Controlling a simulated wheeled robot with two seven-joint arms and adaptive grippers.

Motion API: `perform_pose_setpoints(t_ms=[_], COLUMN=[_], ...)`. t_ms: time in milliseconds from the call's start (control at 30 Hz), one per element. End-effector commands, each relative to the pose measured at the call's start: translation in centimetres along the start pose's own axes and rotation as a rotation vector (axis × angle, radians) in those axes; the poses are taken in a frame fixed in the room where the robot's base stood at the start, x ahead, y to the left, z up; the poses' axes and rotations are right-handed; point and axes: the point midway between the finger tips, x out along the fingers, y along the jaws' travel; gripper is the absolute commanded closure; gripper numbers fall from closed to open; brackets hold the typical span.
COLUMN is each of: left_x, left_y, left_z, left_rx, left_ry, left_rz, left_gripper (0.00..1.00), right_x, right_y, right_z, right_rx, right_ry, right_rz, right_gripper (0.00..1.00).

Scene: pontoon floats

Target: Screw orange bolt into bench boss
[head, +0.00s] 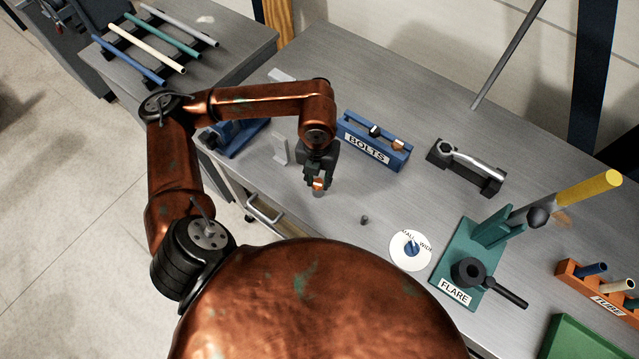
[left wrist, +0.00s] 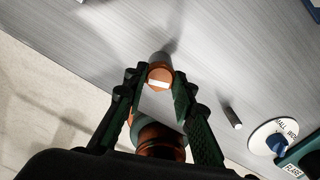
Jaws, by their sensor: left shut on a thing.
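My left gripper (head: 318,178) points down over the near left part of the bench (head: 330,235), with its fingers shut on the orange bolt (head: 319,184). In the left wrist view the bolt's orange head (left wrist: 160,76), with a white mark, sits between the fingertips (left wrist: 155,80). A short grey cylinder (head: 319,194) shows directly below the head; I cannot tell whether it is the bolt's shank or a boss under it. A separate short grey post (head: 364,220) stands upright on the bench to the right, and also shows in the left wrist view (left wrist: 233,117). My right gripper is not in view.
A blue BOLTS rack (head: 372,145) holds a dark and a copper-coloured piece behind the gripper. A white dial disc (head: 410,250) and a green FLARE fixture (head: 465,262) stand to the right. A grey clamp-like tool (head: 466,167) lies farther back. Bare bench surrounds the grey post.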

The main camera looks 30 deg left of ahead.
Motion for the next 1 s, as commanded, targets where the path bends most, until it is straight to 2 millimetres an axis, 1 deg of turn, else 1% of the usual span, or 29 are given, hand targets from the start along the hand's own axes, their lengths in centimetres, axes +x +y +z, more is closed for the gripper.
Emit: perform_pose_setpoints(t_ms=[33, 100, 233, 333, 567, 667, 767, 967, 1000], left_x=[0.5, 0.5, 0.3, 0.1, 0.0, 0.1, 0.4, 0.6, 0.2], left_y=[0.0, 0.0, 0.0, 0.0, 0.0, 0.0, 0.0, 0.0, 0.1], left_z=[0.1, 0.1, 0.1, 0.1, 0.0, 0.1, 0.1, 0.1, 0.0], left_rx=[0.069, 0.173, 0.313, 0.355, 0.358, 0.390, 0.508, 0.818, 0.804], left_ry=[-0.002, -0.001, -0.002, -0.001, -0.001, -0.001, -0.002, 0.000, 0.001], left_rz=[0.001, 0.001, 0.001, 0.001, 0.001, 0.001, 0.002, 0.002, 0.002], left_gripper=[0.97, 0.97, 0.97, 0.97, 0.97, 0.97, 0.97, 0.97, 0.73], right_x=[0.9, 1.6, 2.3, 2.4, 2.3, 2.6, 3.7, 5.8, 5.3], right_y=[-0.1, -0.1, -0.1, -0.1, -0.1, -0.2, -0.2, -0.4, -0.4], right_z=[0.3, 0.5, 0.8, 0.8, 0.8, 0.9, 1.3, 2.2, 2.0], right_rx=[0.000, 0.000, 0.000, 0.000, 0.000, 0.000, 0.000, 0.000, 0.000], right_ry=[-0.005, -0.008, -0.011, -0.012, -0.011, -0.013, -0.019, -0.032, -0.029], right_rz=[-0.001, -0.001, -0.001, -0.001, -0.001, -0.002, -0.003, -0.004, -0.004], right_gripper=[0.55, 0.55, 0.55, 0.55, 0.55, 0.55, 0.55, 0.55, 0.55])
